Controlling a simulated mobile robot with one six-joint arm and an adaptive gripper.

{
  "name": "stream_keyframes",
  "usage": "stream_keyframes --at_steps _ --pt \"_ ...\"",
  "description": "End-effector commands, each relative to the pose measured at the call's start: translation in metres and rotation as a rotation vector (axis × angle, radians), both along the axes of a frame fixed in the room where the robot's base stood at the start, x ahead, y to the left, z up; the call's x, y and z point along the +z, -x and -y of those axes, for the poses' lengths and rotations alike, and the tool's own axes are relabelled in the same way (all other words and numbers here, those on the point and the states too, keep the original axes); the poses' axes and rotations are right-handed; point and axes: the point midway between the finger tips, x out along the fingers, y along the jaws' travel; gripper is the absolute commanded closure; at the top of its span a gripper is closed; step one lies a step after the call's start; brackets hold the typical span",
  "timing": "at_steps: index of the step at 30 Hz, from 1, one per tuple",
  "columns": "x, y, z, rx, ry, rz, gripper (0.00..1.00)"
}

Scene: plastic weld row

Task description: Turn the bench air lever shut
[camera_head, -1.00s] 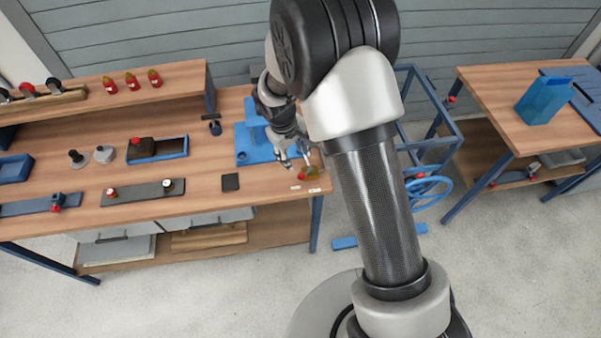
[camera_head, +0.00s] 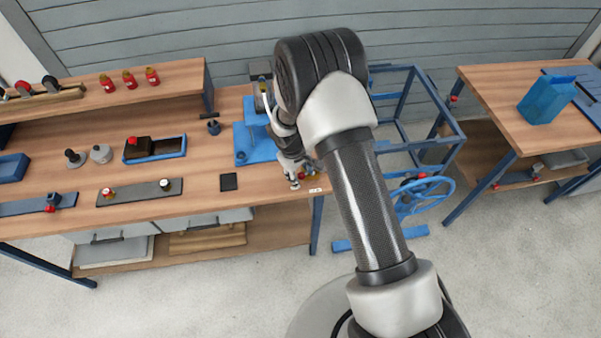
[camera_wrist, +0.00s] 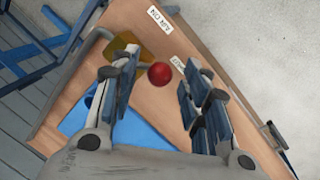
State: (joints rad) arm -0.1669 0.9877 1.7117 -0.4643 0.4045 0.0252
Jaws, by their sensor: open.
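The air lever shows in the wrist view as a red ball knob (camera_wrist: 160,75) beside a brass-yellow body (camera_wrist: 121,50) on the wooden bench top. My gripper (camera_wrist: 160,63) is open, with a finger on each side of the knob in that view. I see no finger touching the knob, and its depth between the fingers is hard to judge. A white "AIR ON" label (camera_wrist: 158,18) lies near the bench edge; a second label (camera_wrist: 178,65) is partly hidden by the right finger. In the head view, my gripper (camera_head: 298,182) is low at the bench's front right corner, largely covering the lever.
A blue fixture (camera_head: 243,157) stands just left of my gripper. A black square pad (camera_head: 229,182) lies further left on the bench. A blue frame with a handwheel (camera_head: 422,194) stands to the right, past the bench end. Open floor lies in front.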

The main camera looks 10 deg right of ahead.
Motion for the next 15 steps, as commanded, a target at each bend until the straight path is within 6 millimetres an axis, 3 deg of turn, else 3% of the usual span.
stream_keyframes --at_steps 2,15 --pt "0.0002 0.0000 0.0000 0.000 0.000 0.000 0.58" --pt "0.0003 0.0003 0.0000 0.000 0.001 -0.001 0.88"
